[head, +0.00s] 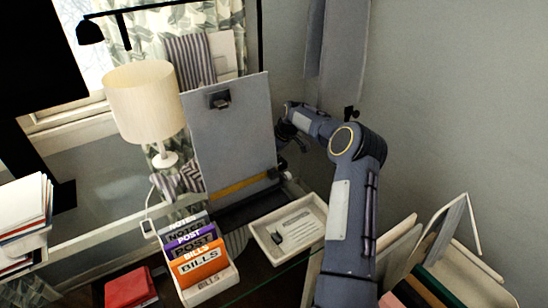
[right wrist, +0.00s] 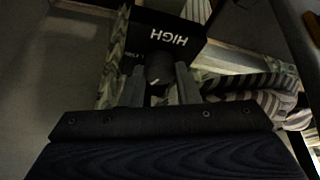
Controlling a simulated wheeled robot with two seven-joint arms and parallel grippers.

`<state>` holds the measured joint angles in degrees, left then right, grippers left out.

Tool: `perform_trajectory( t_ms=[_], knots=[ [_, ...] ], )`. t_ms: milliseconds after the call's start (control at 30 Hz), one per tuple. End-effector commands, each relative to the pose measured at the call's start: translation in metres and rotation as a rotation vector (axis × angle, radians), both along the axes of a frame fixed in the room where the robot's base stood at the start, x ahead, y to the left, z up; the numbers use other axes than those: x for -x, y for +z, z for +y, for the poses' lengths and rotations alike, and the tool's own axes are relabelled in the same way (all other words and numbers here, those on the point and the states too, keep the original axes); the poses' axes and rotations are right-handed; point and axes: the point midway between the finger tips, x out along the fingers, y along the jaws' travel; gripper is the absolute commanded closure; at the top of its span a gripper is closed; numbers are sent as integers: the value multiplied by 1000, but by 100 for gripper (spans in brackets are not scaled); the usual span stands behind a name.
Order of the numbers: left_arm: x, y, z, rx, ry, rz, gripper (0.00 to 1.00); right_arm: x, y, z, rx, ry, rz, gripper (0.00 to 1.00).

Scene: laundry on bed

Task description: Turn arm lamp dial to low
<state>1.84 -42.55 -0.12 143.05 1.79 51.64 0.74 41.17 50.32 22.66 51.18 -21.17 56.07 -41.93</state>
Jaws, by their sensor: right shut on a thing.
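In the right wrist view, a black plate (right wrist: 140,28) carries the white word HIGH, upside down. A second, smaller label lies at the plate's lower left, partly hidden and too small to read. A dark round dial (right wrist: 158,66) with a small white mark sits below HIGH. My right gripper (right wrist: 160,84) is shut on the dial, one finger on each side. In the head view my right arm reaches up past the grey clipboard, and the dial is hidden there. A black arm lamp (head: 91,31) shows at the upper left. My left gripper is not in view.
The clipboard (head: 232,135) stands close left of my right arm. A white table lamp (head: 145,100), a letter holder (head: 215,287) and a shallow tray (head: 262,243) are nearby. Books and frames (head: 440,270) stand at the lower right. A grey wall is behind.

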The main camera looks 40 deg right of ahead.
Motion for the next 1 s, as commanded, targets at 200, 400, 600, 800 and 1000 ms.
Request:
perform_trajectory(
  t_ms=[200, 400, 600, 800, 1000],
  knots=[
    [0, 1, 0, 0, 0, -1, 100, 0, 1, 0, -2, 1, 0, 94],
    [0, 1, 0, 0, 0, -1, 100, 0, 1, 0, -2, 2, -1, 50],
    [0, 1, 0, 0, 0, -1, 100, 0, 0, 0, -1, 3, 0, 50],
    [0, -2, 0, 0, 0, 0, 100, 5, 15, -2, 1, 1, -2, 50],
    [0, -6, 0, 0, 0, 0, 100, 18, 47, -6, 2, 0, -3, 50]
  ],
)
